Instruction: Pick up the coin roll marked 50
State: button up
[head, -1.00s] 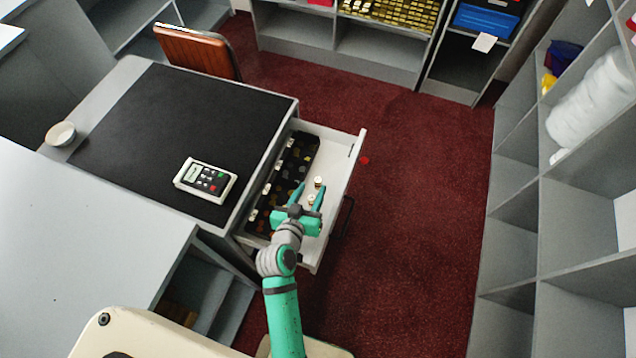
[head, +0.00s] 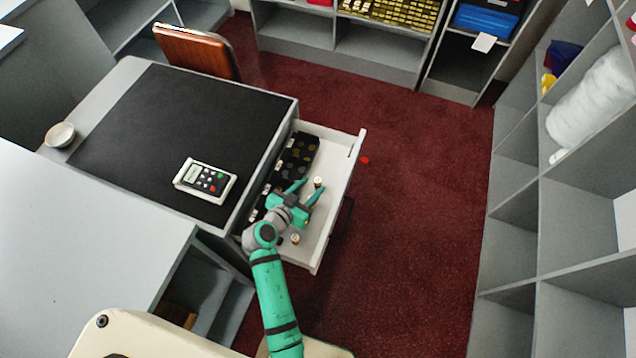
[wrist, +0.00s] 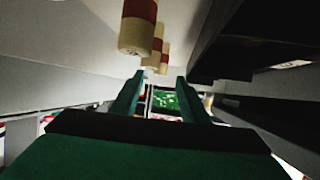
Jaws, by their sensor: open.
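A pale coin roll (head: 318,182) stands in the open drawer, close to the fingertips of my gripper (head: 313,185). A second roll (head: 295,238) stands nearer the drawer's front end, behind the gripper. In the wrist view a cream roll with a dark red band (wrist: 138,30) hangs large at the top, above the fingers. At least one more similar roll (wrist: 161,45) shows partly hidden behind it. No number is readable on any roll, so I cannot tell which is marked 50. My gripper (wrist: 161,77) is open, with nothing visibly held between its fingers.
The drawer (head: 341,185) is pulled out from the desk, with raised walls around the rolls. A black coin tray (head: 298,155) fills its left side, beside the gripper.

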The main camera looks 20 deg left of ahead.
aim_at(317, 181)
jog(key=shift+x, duration=2.65)
jog(key=shift+c, duration=0.2)
grip_shut()
